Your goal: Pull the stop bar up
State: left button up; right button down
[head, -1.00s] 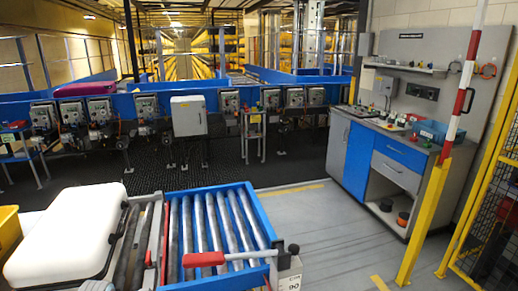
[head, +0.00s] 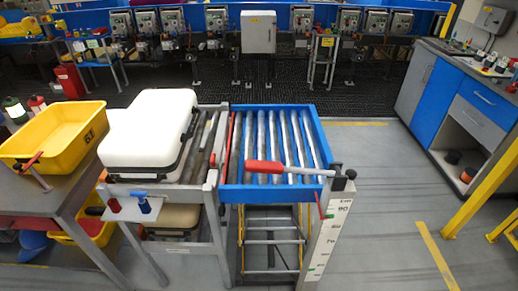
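The stop bar, a grey bar with a red grip (head: 264,168), lies nearly level across the near end of the roller conveyor in the head view. Its right end meets a dark pivot (head: 341,183) on top of the post at the conveyor's near right corner. The conveyor has a blue frame (head: 316,128) and bare silver rollers. Neither of my grippers is in view.
A white case (head: 150,125) lies on the grey rack left of the rollers. A yellow bin (head: 55,135) stands on a table farther left. A post with a scale (head: 327,235) stands under the pivot. Floor right of the conveyor is clear; a yellow post (head: 480,190) stands beyond.

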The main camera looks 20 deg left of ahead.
aim_at(222, 209)
jog(key=u, duration=1.05)
jog(key=k, duration=0.65)
jog(key=z, duration=1.05)
jog(key=i, duration=0.5)
